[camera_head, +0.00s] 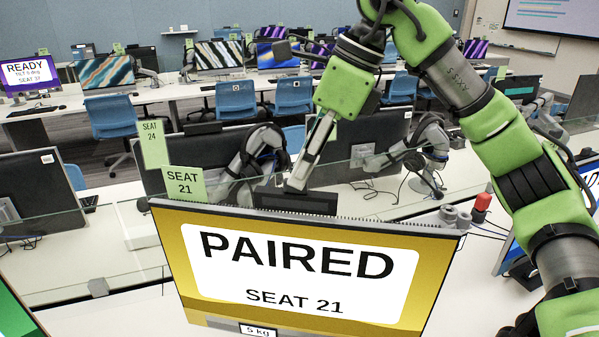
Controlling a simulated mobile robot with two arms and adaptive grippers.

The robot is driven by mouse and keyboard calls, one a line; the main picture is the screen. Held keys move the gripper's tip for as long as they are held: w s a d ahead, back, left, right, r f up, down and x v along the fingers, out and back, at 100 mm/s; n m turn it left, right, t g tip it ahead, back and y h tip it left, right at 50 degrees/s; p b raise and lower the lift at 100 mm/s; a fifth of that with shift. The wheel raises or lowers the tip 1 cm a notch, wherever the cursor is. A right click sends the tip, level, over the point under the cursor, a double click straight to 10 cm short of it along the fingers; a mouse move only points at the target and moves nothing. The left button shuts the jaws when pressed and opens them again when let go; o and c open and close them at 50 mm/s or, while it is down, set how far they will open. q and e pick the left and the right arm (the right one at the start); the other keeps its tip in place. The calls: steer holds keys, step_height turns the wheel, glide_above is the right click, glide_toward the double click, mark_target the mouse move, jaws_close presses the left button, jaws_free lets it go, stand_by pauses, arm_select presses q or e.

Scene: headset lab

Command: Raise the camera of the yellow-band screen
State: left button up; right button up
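The yellow-band screen (172,250) stands upright in the front middle and reads PAIRED, SEAT 21. A dark, wide block (325,203), which looks like its camera, shows just above the middle of the top edge. My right gripper (298,184) comes down from above, and its fingertips are at this block, touching it or very close. The fingers overlap in this view, so I cannot tell whether they are apart or hold anything. My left gripper is not in view.
A green SEAT 21 tag (184,183) stands at the screen's upper left corner. A red button (482,202) is near its right corner. A clear divider runs behind the screen, with headsets on stands (262,150) and dark monitors beyond.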

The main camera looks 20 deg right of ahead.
steer(key=v, duration=1)
